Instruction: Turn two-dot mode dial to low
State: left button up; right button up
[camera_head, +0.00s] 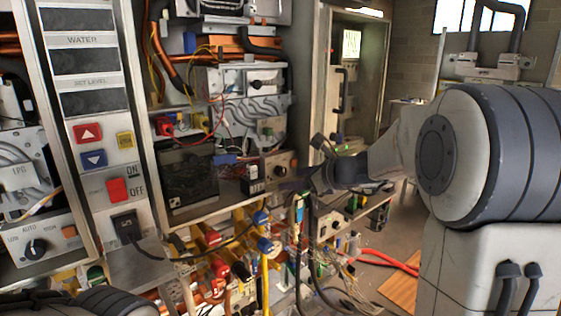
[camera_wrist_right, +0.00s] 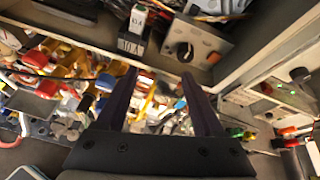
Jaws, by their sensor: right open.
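A dial (camera_head: 279,172) with a dark knob sits on a small grey panel in the middle of the head view. In the right wrist view the dial (camera_wrist_right: 184,52) shows ahead of the fingers, near the right fingertip. A second dial (camera_head: 35,248), marked low and auto, is on a white panel at far left in the head view. I cannot make out dots on either panel. My right gripper (camera_head: 304,178) is open and empty, just right of the middle dial in the head view; its two dark fingers (camera_wrist_right: 160,74) point at the panel area.
A small black box (camera_wrist_right: 132,40) with a white label stands left of the middle dial. Yellow pipes and coloured valves (camera_head: 225,255) crowd the space below. A metal cabinet (camera_head: 345,80) stands behind my right arm. Loose cables (camera_head: 325,270) hang below the gripper.

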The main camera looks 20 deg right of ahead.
aim_at(283, 171)
jog(key=w, duration=0.3)
jog(key=w+f+m+p, duration=0.1)
jog(key=w, duration=0.2)
jog(key=w+f+m+p, duration=0.1)
jog(key=w, duration=0.3)
jog(key=shift+d+f+t+h, duration=0.25)
jog(key=shift+d+t+h, duration=0.1)
jog(key=shift+t+h, duration=0.05)
